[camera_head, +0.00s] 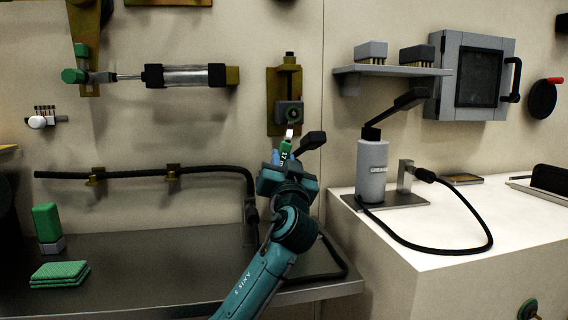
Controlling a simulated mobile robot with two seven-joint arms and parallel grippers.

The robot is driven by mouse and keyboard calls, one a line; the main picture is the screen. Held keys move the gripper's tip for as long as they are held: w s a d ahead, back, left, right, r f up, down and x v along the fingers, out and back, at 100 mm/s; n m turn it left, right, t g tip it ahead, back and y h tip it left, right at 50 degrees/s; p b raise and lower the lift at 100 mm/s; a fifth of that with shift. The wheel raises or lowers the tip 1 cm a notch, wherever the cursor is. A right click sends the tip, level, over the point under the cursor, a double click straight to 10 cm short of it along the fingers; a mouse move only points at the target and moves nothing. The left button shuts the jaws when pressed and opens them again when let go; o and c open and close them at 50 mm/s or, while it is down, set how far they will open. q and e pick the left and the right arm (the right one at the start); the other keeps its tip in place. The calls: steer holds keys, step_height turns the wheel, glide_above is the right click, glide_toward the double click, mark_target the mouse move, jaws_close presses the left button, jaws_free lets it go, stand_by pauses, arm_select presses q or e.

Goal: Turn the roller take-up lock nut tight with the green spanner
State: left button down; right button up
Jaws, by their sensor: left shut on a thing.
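My left gripper (285,162) is in front of the wall at the middle of the picture, its arm rising from the bottom. It is shut on the green spanner (285,148), whose green handle shows between the fingers and whose pale end points up. The roller take-up (283,87) is a brass-coloured bracket on the wall just above, with a grey block (289,113) low on it and a dark threaded part at its top. The spanner's pale end appears just below the block; I cannot tell whether they touch. I cannot make out the lock nut surely. My right gripper is out of view.
A dark angled lever (311,141) stands close right of the gripper. A black hose (150,172) runs along the wall to the left. A grey pump bottle (372,168) stands on the white cabinet (430,228). Green cloths (60,273) lie on the dark bench (150,275), mostly bare.

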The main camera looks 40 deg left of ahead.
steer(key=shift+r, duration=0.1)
arm_select(q)
steer(key=shift+s+a+r+m+h+p, duration=0.2)
steer(key=shift+r+m+h+p, duration=0.25)
steer(key=shift+p, duration=0.6)
steer(key=m+p, duration=0.1)
steer(key=s+a+m+h+p, duration=0.1)
steer(key=p, duration=0.1)
steer(key=m+t+p, duration=0.1)
steer(key=m, duration=0.1)
steer(key=shift+s+a+r, duration=0.2)
steer(key=shift+s+r, duration=0.05)
steer(key=shift+s, duration=0.05)
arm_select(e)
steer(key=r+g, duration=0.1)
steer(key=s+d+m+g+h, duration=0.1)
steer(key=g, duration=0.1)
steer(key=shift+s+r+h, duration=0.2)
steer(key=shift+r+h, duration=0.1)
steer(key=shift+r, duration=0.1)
arm_select(q)
steer(key=shift+s+d, duration=0.15)
steer(key=s+d, duration=0.4)
steer(key=shift+d+p, duration=0.35)
steer(key=shift+p, duration=0.1)
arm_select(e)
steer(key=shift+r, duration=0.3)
